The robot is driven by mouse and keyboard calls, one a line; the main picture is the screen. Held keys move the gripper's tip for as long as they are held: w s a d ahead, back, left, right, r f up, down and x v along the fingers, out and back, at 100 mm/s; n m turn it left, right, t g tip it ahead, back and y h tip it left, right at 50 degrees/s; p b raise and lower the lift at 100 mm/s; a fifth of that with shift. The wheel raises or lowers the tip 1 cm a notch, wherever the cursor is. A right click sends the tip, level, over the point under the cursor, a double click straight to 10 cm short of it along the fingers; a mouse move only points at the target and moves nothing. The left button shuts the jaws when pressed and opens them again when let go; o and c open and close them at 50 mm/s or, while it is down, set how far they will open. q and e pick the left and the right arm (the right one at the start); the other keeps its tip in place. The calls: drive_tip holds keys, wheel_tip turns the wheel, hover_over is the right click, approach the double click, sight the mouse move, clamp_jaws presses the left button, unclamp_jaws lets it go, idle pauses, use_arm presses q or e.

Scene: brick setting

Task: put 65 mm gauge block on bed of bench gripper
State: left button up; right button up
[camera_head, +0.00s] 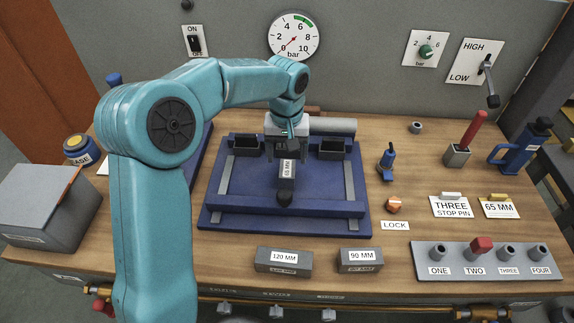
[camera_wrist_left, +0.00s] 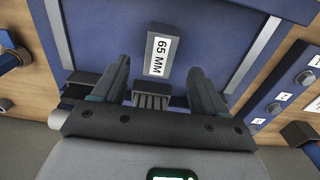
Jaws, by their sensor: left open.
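The grey 65 mm gauge block (camera_head: 286,187) with a white "65 MM" label is over the middle of the blue bed of the bench gripper (camera_head: 250,195), and appears to rest on it. In the left wrist view the block (camera_wrist_left: 160,55) shows its label, with blue bed around it. My left gripper (camera_head: 287,141) is open just behind the block in the head view. In the wrist view its fingers (camera_wrist_left: 158,68) stand apart on either side of the block's near end, with gaps on both sides. My right gripper is not in view.
Two dark jaws (camera_head: 332,149) stand at the bed's back. Grey 120 mm (camera_head: 283,268) and 90 mm (camera_head: 358,267) blocks lie in front. An orange lock knob (camera_head: 393,204), a blue pin (camera_head: 387,165) and a stop-pin holder (camera_head: 430,277) stand to the right. A grey box (camera_head: 45,215) is left.

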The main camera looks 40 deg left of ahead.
sight(287, 169)
use_arm(q)
wheel_tip(287, 169, up, 6)
drive_tip(key=shift+f, duration=0.1)
drive_tip(key=shift+w, duration=0.1)
idle(0.6)
